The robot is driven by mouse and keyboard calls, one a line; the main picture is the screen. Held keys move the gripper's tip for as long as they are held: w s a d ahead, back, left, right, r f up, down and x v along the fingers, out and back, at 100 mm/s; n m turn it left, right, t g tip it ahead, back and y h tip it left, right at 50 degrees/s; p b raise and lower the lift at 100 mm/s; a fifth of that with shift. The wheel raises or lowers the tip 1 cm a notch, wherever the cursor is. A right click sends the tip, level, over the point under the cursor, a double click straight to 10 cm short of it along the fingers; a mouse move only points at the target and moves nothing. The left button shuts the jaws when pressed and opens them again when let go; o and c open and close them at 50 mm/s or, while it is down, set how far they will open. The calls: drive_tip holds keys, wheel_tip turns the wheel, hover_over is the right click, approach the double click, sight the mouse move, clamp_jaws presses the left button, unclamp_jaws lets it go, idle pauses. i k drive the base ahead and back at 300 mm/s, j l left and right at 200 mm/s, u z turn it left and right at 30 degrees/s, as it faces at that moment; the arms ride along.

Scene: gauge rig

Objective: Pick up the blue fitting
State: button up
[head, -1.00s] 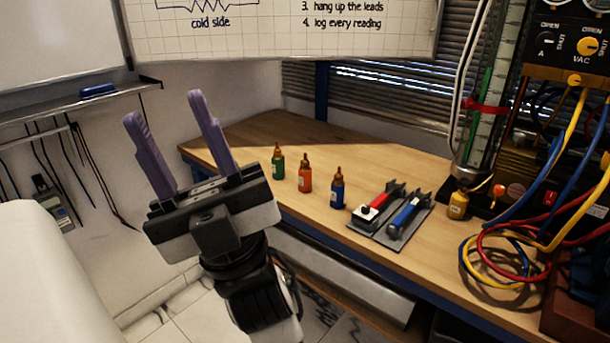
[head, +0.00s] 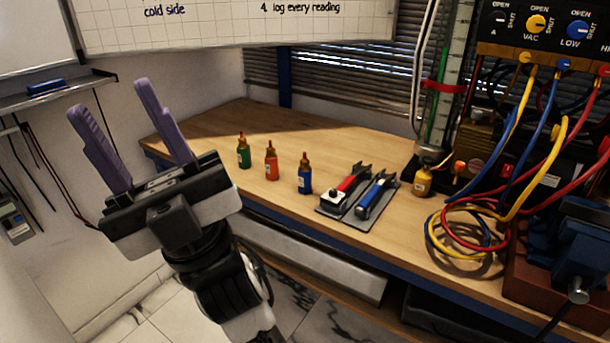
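No object is labelled as a fitting. I cannot tell from the picture which one the name means. My gripper (head: 110,97) is at the left, its two purple fingers pointing up and spread wide apart. Nothing is between them. It is in front of the bench's left end, apart from both blue things.
A green bottle (head: 244,152) and an orange bottle (head: 271,162) stand left of the blue bottle. The bench's back left is clear.

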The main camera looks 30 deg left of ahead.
sight(304, 173)
drive_tip(key=i+u, duration=0.25)
drive_tip(key=u, duration=0.15)
drive_tip(key=i+l+u, duration=0.15)
drive_tip(key=u, duration=0.25)
drive_tip(key=i+l+u, duration=0.2)
drive_tip(key=u, duration=0.2)
